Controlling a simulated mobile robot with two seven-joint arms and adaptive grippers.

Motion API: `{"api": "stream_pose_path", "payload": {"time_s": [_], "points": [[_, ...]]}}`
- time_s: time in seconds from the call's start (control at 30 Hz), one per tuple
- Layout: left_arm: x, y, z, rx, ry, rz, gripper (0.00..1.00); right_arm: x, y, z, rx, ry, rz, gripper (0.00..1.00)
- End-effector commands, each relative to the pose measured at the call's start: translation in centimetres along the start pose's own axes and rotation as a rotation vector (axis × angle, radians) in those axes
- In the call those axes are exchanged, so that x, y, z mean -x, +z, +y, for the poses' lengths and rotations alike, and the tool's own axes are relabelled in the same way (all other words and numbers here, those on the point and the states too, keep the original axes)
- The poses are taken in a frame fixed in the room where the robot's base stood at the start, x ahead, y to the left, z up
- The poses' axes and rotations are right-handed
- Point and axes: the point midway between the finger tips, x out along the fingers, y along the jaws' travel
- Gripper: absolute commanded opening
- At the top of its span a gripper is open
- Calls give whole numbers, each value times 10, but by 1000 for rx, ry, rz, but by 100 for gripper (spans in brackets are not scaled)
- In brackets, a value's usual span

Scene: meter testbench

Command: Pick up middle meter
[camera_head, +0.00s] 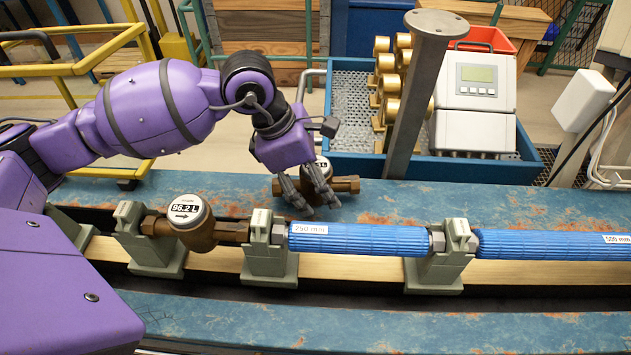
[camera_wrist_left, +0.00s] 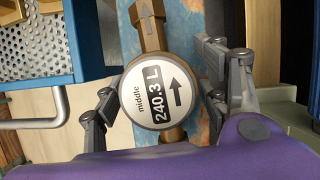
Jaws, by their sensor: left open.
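The middle meter (camera_wrist_left: 140,85) has a round white face reading "middle 240.3 L" with an arrow, and brass pipe ends. In the head view the middle meter (camera_head: 347,184) lies on the blue, rust-speckled surface behind the rail, partly hidden by my gripper. My left gripper (camera_head: 312,204) is open right at it, fingers pointing down. In the left wrist view my left gripper (camera_wrist_left: 160,98) has one finger on each side of the round face, with a visible gap on the left. Contact on the right side is hard to tell. My right gripper is not in view.
Another meter (camera_head: 188,212) reading 86.2 L sits in the grey-green clamps on the rail. Blue pipes (camera_head: 365,238) marked 250 mm and 500 mm continue to the right. Behind are a blue tray (camera_head: 350,165) with brass parts, a grey post (camera_head: 410,105) and a display box (camera_head: 475,95).

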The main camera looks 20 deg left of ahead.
Motion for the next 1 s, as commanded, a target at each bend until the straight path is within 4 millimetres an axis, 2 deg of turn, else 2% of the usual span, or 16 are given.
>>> {"api": "stream_pose_path", "payload": {"time_s": [0.2,0.7,1.0], "points": [[-1,0,0,0,1,1,67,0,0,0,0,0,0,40],[-1,-1,0,1,0,1,1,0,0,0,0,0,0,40],[1,1,1,0,2,-2,0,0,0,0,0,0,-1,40]]}}
